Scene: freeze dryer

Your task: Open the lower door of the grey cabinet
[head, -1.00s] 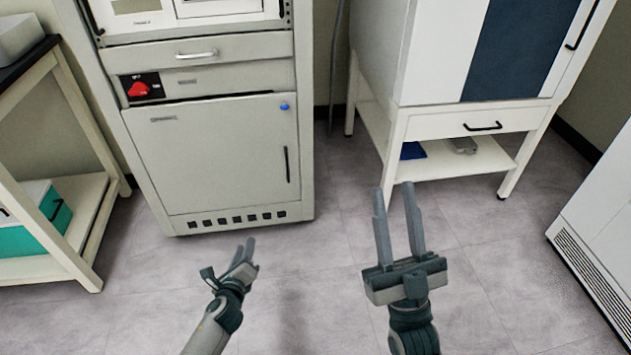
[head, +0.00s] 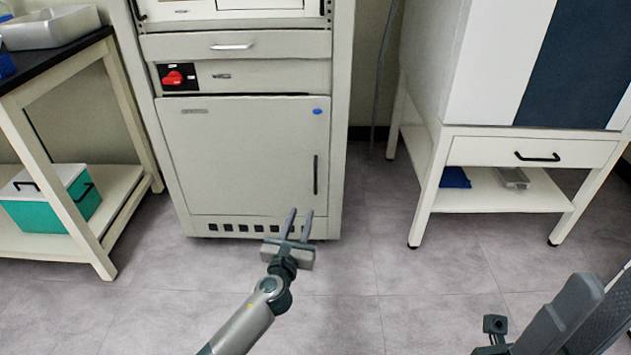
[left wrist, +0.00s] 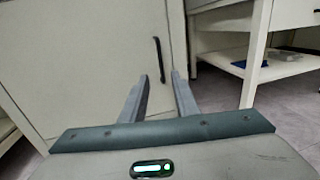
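The grey cabinet (head: 232,75) stands at the middle left in the head view. Its lower door (head: 240,150) looks shut, with a black vertical handle (head: 316,174) near its right edge and a blue round spot above. My left gripper (head: 299,222) is open and empty, below and in front of the handle, pointing at the door's lower right part. In the left wrist view the open fingers (left wrist: 158,88) lie below the handle (left wrist: 158,60), with a gap to it. My right gripper (head: 575,315) shows partly at the lower right, away from the cabinet; its finger opening is unclear.
A shelf table (head: 120,180) with a green and white box (head: 50,200) stands left of the cabinet. A white stand (head: 430,190) with a drawer is on the right. The floor (head: 375,270) before the cabinet is clear.

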